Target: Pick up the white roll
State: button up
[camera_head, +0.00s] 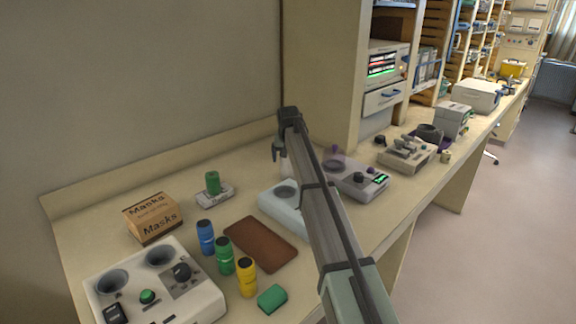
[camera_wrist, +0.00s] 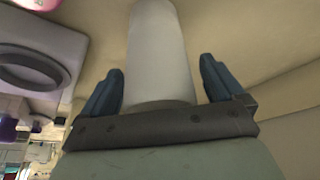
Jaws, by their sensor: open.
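The white roll (camera_wrist: 160,50) shows in the wrist view as a pale cylinder between the two blue fingers of my gripper (camera_wrist: 161,72). The fingers are open, with a gap on each side of the roll. In the head view my gripper (camera_head: 277,152) is at the back of the counter near the wall, and only a pale sliver of the roll (camera_head: 284,168) shows beside my arm.
A pale device with a round recess (camera_head: 275,203) stands close by, partly behind my arm. A green cylinder (camera_head: 212,182) stands on a small box to the left. A masks box (camera_head: 152,218), a brown mat (camera_head: 260,243) and blue, green and yellow cylinders are nearer on the counter.

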jog(key=shift+c, duration=0.2)
jog(key=c, duration=1.2)
jog(key=shift+r, duration=0.15)
